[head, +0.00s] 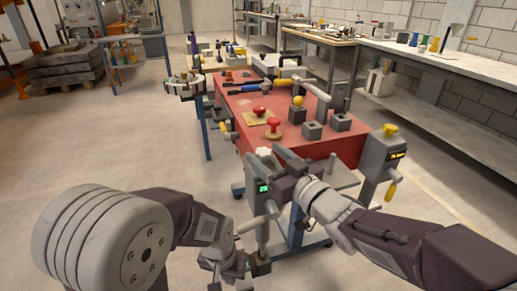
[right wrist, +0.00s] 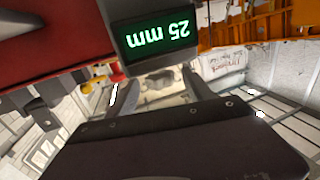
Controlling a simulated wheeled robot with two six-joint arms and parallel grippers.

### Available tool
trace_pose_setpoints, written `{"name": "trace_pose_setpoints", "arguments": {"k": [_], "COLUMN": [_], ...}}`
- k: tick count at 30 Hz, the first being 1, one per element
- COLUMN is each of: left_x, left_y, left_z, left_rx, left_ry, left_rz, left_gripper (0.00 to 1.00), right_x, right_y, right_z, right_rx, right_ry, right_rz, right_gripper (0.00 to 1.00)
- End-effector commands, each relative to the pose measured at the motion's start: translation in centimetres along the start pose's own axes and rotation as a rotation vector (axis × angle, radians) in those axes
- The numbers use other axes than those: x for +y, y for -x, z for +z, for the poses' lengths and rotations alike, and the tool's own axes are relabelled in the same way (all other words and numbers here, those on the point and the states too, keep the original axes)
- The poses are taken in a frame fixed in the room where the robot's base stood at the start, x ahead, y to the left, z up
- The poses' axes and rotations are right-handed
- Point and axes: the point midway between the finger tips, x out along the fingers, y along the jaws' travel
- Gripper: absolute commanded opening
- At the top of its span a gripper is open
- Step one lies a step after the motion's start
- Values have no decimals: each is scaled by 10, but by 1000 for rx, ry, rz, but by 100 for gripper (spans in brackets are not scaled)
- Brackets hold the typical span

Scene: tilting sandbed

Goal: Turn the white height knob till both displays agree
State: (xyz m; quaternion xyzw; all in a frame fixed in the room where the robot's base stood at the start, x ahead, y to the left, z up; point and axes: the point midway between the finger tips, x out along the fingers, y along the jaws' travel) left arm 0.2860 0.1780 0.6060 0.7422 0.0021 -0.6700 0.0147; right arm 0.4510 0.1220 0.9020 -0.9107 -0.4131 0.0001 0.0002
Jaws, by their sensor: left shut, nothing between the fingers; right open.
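The white height knob (head: 263,152) sits on top of the near grey post at the red bed's front corner. The post's green display (head: 263,188) reads 25 mm, upside down in the right wrist view (right wrist: 157,35). A second grey post (head: 373,158) at the right corner carries a yellow-orange display (head: 397,155), too small to read, and a yellow knob (head: 390,130). My right gripper (head: 279,168) is open beside the near post, close to the white knob; contact cannot be told. My left gripper (head: 259,264) is shut and empty, low near the post's foot.
The red bed (head: 240,122) carries red knobs, grey blocks and a hammer-like tool. A grey lever (head: 258,220) sticks out from the near post. A long bench (head: 440,65) runs along the right wall. The floor at left (head: 110,145) is clear.

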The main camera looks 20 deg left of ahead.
Motion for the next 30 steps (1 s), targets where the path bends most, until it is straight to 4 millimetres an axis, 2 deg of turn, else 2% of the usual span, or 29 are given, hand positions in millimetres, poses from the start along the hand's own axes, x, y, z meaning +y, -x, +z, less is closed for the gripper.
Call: {"name": "trace_pose_setpoints", "arguments": {"k": [3, 7, 17, 23, 24, 26, 30], "left_x": [0, 0, 0, 0, 0, 0, 0], "left_y": [-7, -10, -10, -10, -10, -6, 15], "left_z": [1, 1, 1, 1, 1, 0, -2], "left_rx": [0, 0, 0, 0, 0, 0, 0], "left_ry": [0, 0, 0, 0, 0, 0, 0], "left_rz": [0, 0, 0, 0, 0, 0, 0], "left_gripper": [0, 0, 0, 0, 0, 0, 0], "right_x": [0, 0, 0, 0, 0, 1, 1], "right_y": [-24, -40, -47, -46, -46, -47, -48], "right_z": [3, 2, 0, 0, 0, -2, -7], "right_rx": [0, -1, 0, 0, 0, 0, -1], "right_ry": [0, 0, 0, 0, 0, 0, 5], "right_rz": [-1, -1, 1, 1, 1, -4, -70], "right_gripper": [60, 60, 60, 5, 0, 0, 0]}}
